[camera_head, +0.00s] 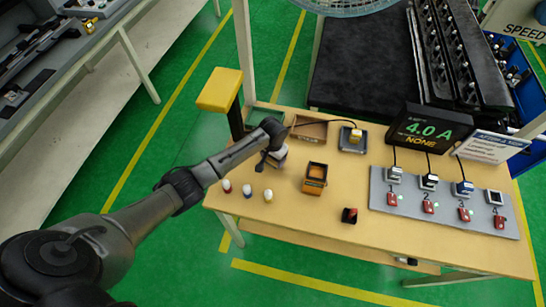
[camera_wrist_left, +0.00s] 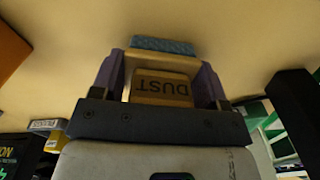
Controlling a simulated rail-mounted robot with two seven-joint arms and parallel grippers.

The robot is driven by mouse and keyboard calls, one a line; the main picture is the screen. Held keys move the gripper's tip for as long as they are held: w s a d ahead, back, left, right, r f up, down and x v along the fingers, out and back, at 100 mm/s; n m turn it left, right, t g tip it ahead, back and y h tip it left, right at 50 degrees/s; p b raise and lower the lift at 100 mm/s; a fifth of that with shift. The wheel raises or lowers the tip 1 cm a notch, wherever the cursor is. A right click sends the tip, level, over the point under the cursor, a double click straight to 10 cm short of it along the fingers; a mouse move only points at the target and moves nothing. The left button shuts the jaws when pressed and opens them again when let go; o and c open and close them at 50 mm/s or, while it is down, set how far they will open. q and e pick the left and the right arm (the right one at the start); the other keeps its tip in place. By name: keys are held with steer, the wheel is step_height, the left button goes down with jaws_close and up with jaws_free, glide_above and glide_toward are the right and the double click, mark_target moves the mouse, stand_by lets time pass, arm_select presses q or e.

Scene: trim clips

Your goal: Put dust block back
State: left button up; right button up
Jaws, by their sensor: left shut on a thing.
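The dust block (camera_wrist_left: 163,88) shows in the left wrist view as a tan block with "DUST" printed upside down and a blue pad at its far end. My left gripper (camera_wrist_left: 160,76) is shut on it, one purple finger on each side. In the head view my left gripper (camera_head: 272,154) is over the left part of the table, and the block (camera_head: 278,159) shows as a pale shape partly hidden by it. I cannot tell whether the block touches the table. My right gripper is in neither view.
A shallow wooden tray (camera_head: 309,131) lies just right of my left gripper. Three small bottles (camera_head: 247,191) stand in front of it. An orange-and-black box (camera_head: 315,178) stands to the right. A yellow-topped post (camera_head: 220,90) rises behind the arm. A display (camera_head: 429,130) and grey panel (camera_head: 440,205) fill the right side.

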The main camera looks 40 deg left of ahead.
arm_select(q)
steer(key=o, duration=0.9)
step_height(320, 180, up, 12)
steer(key=shift+p, duration=0.65)
steer(key=shift+m+t, duration=0.3)
steer(key=shift+m, duration=0.6)
steer(key=s+d+f, duration=0.3)
steer(key=s+d, duration=0.1)
steer(key=s, duration=0.1)
steer(key=s+d+f, duration=0.2)
steer(key=shift+s+d+f, duration=0.1)
steer(key=shift+s+f, duration=0.2)
steer(key=shift+m+t+h, duration=0.3)
steer(key=shift+m+t, duration=0.1)
steer(key=s+d, duration=0.1)
steer(key=s, duration=0.1)
steer(key=s+d+f, duration=0.1)
steer(key=s, duration=0.2)
steer(key=s+d+f, duration=0.1)
steer(key=s+d, duration=0.1)
steer(key=shift+s, duration=0.3)
steer(key=shift+s+d+r+t, duration=0.35)
steer(key=shift+s+r, duration=0.45)
steer(key=shift+s, duration=2.15)
steer(key=shift+s+d+r+t, duration=0.4)
steer(key=shift+s+r, duration=0.45)
steer(key=shift+s, duration=2.1)
steer(key=shift+s+d+r+t, duration=0.35)
steer(key=shift+s+r, duration=0.45)
steer(key=shift+s, duration=2.15)
